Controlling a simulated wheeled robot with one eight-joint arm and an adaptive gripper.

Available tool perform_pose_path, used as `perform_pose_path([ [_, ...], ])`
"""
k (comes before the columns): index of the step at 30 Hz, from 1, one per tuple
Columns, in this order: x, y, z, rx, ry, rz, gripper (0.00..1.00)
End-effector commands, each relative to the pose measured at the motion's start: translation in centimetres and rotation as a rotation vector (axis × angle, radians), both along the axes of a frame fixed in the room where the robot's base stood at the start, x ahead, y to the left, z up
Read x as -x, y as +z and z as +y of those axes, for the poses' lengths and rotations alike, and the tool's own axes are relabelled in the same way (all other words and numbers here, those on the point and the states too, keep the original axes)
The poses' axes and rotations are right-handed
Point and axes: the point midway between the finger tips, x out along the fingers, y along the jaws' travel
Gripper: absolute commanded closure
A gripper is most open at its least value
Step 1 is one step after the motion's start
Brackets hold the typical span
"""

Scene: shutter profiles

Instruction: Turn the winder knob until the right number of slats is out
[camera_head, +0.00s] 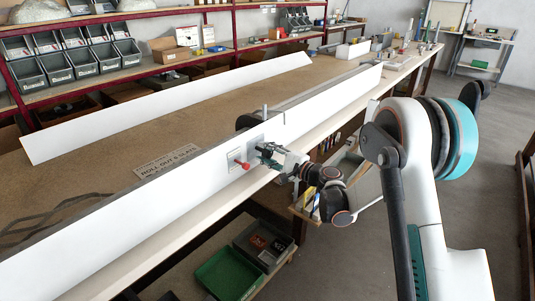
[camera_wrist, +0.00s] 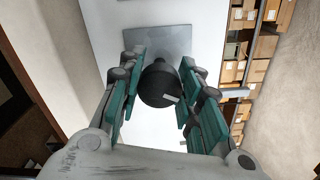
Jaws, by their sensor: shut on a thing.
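The winder knob (camera_wrist: 160,84) is a dark round knob on a grey plate (camera_wrist: 158,42) on a white panel. In the wrist view it sits between the two teal-padded fingers of my gripper (camera_wrist: 163,90), which is shut on it. In the head view my gripper (camera_head: 266,153) reaches the long white front panel (camera_head: 140,218) and hides most of the knob. A sign (camera_head: 167,160) on the bench begins "ROLL OUT"; its number is too small to read surely. I cannot make out any separate slats to count.
A red lever (camera_head: 243,164) on a small white plate sits just left of my gripper. Shelves of grey bins (camera_head: 78,60) stand behind. A green crate (camera_head: 228,272) sits below.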

Motion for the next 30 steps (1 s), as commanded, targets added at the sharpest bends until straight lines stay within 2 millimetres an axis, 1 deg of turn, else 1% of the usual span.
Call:
perform_pose_path([
  [9,0.08,-0.12,0.03,0.063,0.002,-0.079,0.92],
  [23,0.07,-0.11,0.04,0.071,0.002,-0.089,0.92],
  [24,0.07,-0.11,0.04,0.071,0.002,-0.089,0.66],
  [26,0.06,-0.1,0.04,0.07,0.001,-0.089,0.52],
  [27,0.06,-0.09,0.04,0.07,0.001,-0.089,0.46],
  [30,0.04,-0.08,0.03,0.07,0.001,-0.089,0.46],
])
